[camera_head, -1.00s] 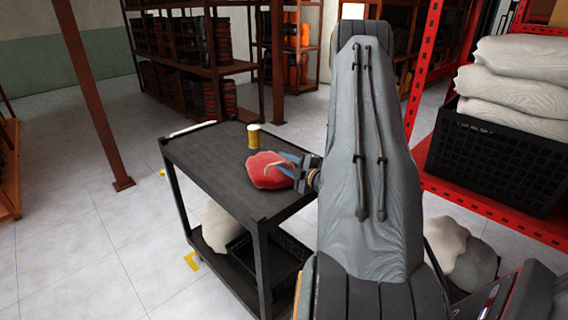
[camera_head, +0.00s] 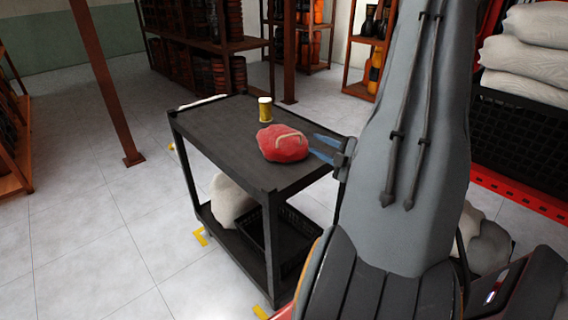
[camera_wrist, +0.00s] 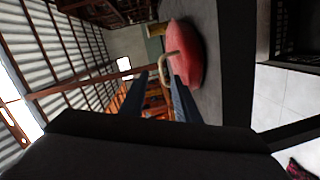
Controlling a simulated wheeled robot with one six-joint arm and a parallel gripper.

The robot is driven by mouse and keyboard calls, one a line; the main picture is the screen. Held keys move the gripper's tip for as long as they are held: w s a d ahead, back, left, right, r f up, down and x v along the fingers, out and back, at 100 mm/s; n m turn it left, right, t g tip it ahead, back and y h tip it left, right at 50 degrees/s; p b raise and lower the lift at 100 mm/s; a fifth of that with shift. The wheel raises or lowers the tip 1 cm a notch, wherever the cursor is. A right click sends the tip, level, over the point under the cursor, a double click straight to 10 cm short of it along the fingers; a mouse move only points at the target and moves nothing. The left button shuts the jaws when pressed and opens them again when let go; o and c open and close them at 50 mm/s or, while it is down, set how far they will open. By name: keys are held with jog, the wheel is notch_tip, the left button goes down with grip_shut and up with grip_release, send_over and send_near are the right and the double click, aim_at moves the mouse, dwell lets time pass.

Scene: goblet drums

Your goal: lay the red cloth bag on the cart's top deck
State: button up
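The red cloth bag (camera_head: 283,144) lies on the top deck (camera_head: 208,129) of the black cart, near its right edge. Its tan handle loop shows on top, and the bag also shows in the wrist view (camera_wrist: 190,55). My gripper (camera_head: 313,144) is just right of the bag, its blue fingers spread apart with nothing clamped between them. In the wrist view the fingers (camera_wrist: 158,82) point toward the bag, with the tan handle just beyond or between their tips. I cannot tell whether a finger still touches it.
A small yellow tin (camera_head: 265,109) stands behind the bag on the deck. The cart's lower shelf holds a pale sack (camera_head: 230,199) and a black crate (camera_head: 287,240). A red rack with stacked white sacks (camera_head: 528,55) is at right. The deck's left part is clear.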

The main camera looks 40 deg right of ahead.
jog(key=w+a+m+g+h, duration=0.1)
jog(key=w+a+m+g, duration=0.25)
jog(key=a, duration=0.35)
jog(key=w+a+m+g, duration=0.3)
jog(key=a+g, duration=0.1)
jog(key=a, duration=0.3)
jog(key=s+a+r+m+g, duration=0.1)
jog(key=s+a+m+g, duration=0.2)
jog(key=s+a, duration=0.5)
jog(key=s+a+r+m+g+y, duration=0.1)
jog(key=s+a+m+g, duration=0.3)
jog(key=s+a, duration=0.5)
jog(key=a+r+g, duration=0.1)
jog(key=a, duration=0.6)
jog(key=shift+a+y, duration=0.15)
jog(key=shift+y, duration=0.15)
